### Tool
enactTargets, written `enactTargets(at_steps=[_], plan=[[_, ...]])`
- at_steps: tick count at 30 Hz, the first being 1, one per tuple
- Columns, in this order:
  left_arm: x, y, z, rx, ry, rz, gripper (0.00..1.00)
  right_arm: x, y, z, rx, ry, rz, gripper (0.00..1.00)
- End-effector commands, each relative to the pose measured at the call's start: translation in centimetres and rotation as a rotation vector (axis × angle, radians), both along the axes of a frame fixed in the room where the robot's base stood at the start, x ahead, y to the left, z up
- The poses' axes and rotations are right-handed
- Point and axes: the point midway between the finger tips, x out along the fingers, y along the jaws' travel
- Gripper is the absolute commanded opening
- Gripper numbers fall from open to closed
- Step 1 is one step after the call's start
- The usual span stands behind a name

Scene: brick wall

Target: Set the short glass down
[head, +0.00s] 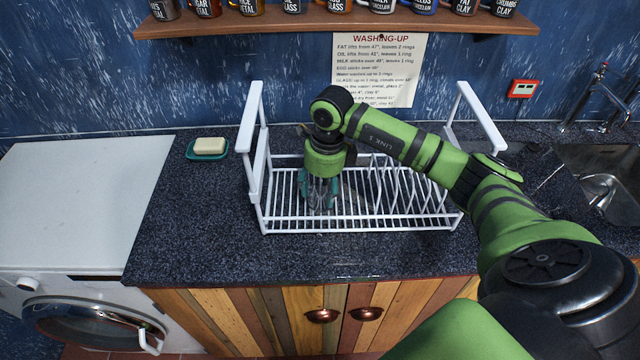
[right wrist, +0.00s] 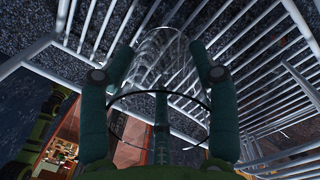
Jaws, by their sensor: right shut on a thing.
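My right gripper (head: 318,190) points down into the left part of the white dish rack (head: 350,222). It is shut on the short glass (head: 322,200), a clear tumbler that is hard to make out in the head view. In the right wrist view the teal fingers of my right gripper (right wrist: 160,85) stand on both sides of the glass (right wrist: 163,50), with its round rim near the camera. The glass is over the rack's white bars; whether it touches them I cannot tell. My left gripper is not in view.
Upright plate slots (head: 400,190) fill the rack's right part. White posts rise at the rack's ends. A soap bar on a teal dish (head: 207,149) lies left of it. A sink (head: 605,185) is at right. The counter (head: 190,220) in front and left is clear.

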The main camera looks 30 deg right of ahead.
Motion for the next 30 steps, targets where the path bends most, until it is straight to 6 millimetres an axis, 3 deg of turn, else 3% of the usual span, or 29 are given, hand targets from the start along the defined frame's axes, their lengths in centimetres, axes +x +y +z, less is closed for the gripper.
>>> enactTargets(at_steps=[8, 9, 10, 11, 24, 30], plan=[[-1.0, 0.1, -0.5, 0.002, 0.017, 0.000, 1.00, 0.0, 0.0, -0.3, 0.000, -0.001, 0.000, 0.15], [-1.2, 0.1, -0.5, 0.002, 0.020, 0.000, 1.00, 0.0, 0.0, -0.3, -0.001, -0.001, 0.000, 0.68], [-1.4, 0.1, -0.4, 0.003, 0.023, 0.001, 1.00, 0.0, 0.0, -0.2, -0.001, -0.001, 0.000, 0.80], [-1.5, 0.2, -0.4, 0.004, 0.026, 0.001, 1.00, 0.0, 0.0, -0.2, 0.000, 0.000, 0.000, 0.86], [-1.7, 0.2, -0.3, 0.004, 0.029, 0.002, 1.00, 0.0, 0.0, 0.3, 0.000, -0.001, 0.000, 0.86], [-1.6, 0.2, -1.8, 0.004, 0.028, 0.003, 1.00, 0.0, -0.3, 3.4, -0.001, -0.007, 0.000, 0.86]])
